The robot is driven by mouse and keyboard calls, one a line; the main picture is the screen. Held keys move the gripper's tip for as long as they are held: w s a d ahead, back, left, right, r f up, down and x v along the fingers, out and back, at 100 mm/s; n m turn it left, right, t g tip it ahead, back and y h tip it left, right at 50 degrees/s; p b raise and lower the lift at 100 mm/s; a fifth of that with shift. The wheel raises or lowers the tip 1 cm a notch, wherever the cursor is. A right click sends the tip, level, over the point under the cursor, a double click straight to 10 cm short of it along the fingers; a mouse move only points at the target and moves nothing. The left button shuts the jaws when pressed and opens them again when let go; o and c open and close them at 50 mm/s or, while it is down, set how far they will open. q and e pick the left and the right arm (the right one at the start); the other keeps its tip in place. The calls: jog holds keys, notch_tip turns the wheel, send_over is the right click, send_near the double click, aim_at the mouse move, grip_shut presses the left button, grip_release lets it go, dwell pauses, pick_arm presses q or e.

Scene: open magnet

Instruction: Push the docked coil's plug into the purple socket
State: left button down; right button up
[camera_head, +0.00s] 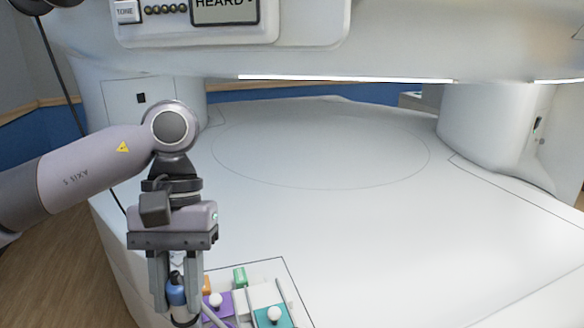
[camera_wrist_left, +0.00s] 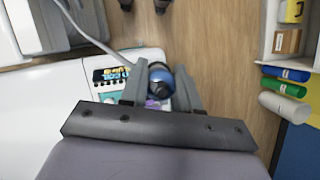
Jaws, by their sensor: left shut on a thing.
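My left gripper (camera_head: 176,312) points down over the front left edge of the white table. Its fingers are closed on a blue plug (camera_head: 176,290) with a dark end, which stands between them. In the left wrist view the plug (camera_wrist_left: 160,76) shows as a round blue and dark body between the fingertips. The purple socket area (camera_head: 222,302) lies just right of the gripper, partly hidden by it, with a white knob on it. A little purple (camera_wrist_left: 152,103) also shows beside the plug in the wrist view. I cannot tell whether the plug touches the socket. My right gripper is not in view.
A teal patch (camera_head: 285,321) with a white knob, a green block (camera_head: 240,276) and an orange piece (camera_head: 206,283) sit close by. A pale cable (camera_wrist_left: 85,36) runs near the plug. The large white table (camera_head: 330,220) is bare beyond, under the overhanging upper housing (camera_head: 350,45).

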pick_arm(q)
jog(key=shift+w+a, duration=0.2)
jog(key=shift+a, duration=0.35)
jog(key=shift+w+a, duration=0.15)
jog(key=shift+a, duration=0.4)
